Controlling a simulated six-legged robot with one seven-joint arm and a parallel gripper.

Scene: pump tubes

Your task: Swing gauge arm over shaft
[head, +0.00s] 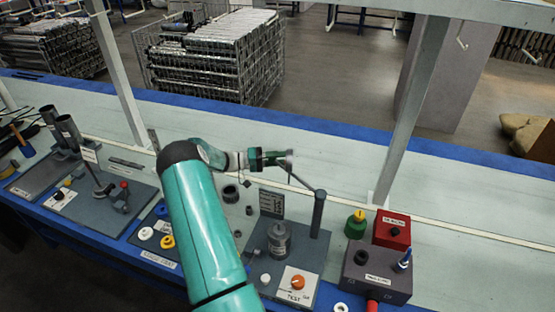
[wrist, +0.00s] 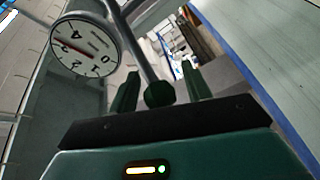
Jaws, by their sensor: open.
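The gauge arm (head: 304,180) is a thin grey rod reaching up and left from a dark post (head: 318,215) on the test station. Its round white dial (wrist: 85,47) shows at the upper left of the wrist view. My gripper (head: 286,156) is at the rod's free end. In the wrist view, my gripper (wrist: 158,82) is open, with a dark round knob (wrist: 158,94) at the rod's end between its two green fingers. I cannot tell whether either finger touches it. A grey stepped cylinder with a short shaft (head: 278,237) stands on the station below, left of the post.
The station's front panel has an orange knob (head: 298,282). Right of the post stand a green part (head: 355,225), a red box (head: 392,230) and a dark grey box (head: 376,270). The bench behind is largely clear, with a rack upright (head: 407,110) at right.

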